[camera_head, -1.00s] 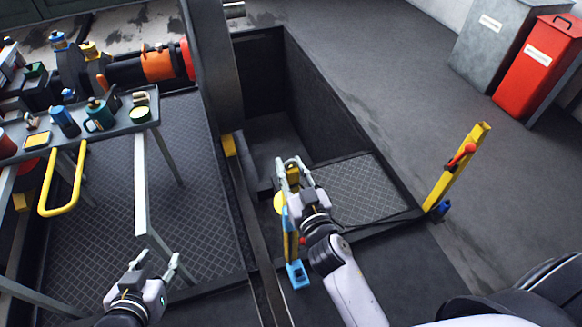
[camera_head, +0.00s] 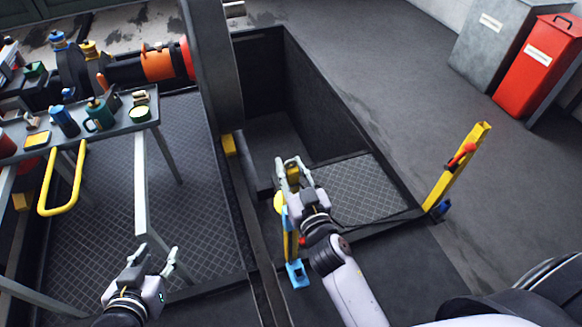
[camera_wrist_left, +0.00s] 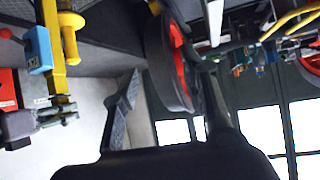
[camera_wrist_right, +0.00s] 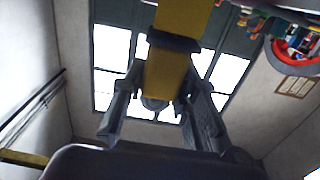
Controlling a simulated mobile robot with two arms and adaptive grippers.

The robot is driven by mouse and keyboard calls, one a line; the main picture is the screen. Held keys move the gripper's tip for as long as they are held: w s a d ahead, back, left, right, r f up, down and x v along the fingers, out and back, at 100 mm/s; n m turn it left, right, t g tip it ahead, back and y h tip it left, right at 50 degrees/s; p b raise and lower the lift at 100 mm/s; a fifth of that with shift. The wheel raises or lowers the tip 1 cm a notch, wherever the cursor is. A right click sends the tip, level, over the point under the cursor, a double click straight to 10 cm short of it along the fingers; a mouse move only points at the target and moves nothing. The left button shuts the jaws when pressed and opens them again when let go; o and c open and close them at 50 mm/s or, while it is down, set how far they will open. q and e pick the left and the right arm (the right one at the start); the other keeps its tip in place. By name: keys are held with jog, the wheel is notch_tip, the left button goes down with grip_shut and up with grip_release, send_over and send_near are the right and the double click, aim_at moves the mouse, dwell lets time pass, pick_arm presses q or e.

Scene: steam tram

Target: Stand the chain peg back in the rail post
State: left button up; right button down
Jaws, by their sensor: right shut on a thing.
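My right gripper (camera_head: 291,168) is shut on a yellow piece, which I take for the chain peg (camera_head: 292,179). In the right wrist view the peg (camera_wrist_right: 167,78) sits between the fingers, with a dark band above them and more yellow beyond it. A yellow rail post (camera_head: 290,243) with a blue foot stands just below this gripper in the head view, partly hidden by my arm. Whether peg and post touch, I cannot tell. My left gripper (camera_head: 154,262) is open and empty, apart from the post at the lower left.
A second yellow post (camera_head: 455,170) with a red handle stands at the right beside the open pit (camera_head: 315,100). A table (camera_head: 120,125) with cups and tools is at the left, near a yellow hoop rail (camera_head: 62,185). Grey and red bins stand at the upper right.

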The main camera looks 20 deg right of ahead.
pick_arm(q)
jog(key=shift+w+d+r+t, duration=0.2)
jog(key=shift+w+r+t, duration=0.1)
jog(key=shift+w+r, duration=0.15)
pick_arm(e)
jog(key=shift+f, duration=0.15)
jog(key=c, duration=1.2)
grip_release()
jog(key=shift+s, duration=0.1)
jog(key=shift+s+f, duration=0.1)
jog(key=shift+s, duration=0.1)
pick_arm(q)
jog(key=shift+f, duration=0.15)
pick_arm(e)
jog(key=s, duration=0.7)
jog(key=shift+d, duration=0.1)
